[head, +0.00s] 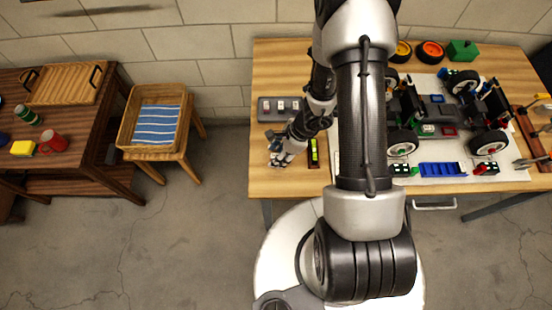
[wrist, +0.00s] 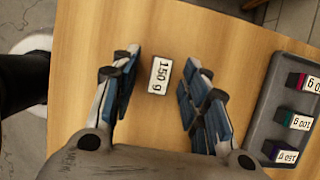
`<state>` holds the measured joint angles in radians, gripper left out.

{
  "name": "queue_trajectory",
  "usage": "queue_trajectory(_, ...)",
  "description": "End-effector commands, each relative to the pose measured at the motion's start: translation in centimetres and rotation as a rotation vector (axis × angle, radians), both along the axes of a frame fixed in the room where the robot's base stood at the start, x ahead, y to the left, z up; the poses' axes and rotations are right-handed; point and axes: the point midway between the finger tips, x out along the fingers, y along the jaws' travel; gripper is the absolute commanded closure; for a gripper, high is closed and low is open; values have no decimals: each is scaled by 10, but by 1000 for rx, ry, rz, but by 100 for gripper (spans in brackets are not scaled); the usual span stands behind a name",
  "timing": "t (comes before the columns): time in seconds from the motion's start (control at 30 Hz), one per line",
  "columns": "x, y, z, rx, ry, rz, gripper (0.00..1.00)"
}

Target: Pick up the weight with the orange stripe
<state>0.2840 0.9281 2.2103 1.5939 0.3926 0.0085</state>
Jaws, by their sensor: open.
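A small weight (wrist: 158,76) with a white label reading "150 g" lies alone on the wooden table, seen in the wrist view. No orange stripe can be made out on it from this angle. My gripper (wrist: 157,90) is open, with its blue-padded fingers on either side of this weight and a gap on both sides. In the head view my gripper (head: 281,153) is low over the left part of the table, in front of the grey tray, and the weight there is too hidden or small to tell.
The grey tray (wrist: 257,131) holds weights with red (wrist: 296,80), green (wrist: 289,118) and purple (wrist: 269,148) sides. A dark strip with a yellow-green part (head: 314,150) lies right of my gripper. A toy car chassis (head: 431,118) fills the table's right.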

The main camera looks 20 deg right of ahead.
Motion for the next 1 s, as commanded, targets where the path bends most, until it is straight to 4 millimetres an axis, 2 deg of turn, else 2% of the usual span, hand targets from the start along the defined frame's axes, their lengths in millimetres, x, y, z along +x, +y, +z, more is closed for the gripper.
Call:
queue_trajectory(0.23, 0, 1, 0, 0, 0, 1, 59)
queue_trajectory(0.83, 0, 0, 0, 0, 0, 1, 99)
queue_trajectory(1.0, 0, 0, 0, 0, 0, 1, 100)
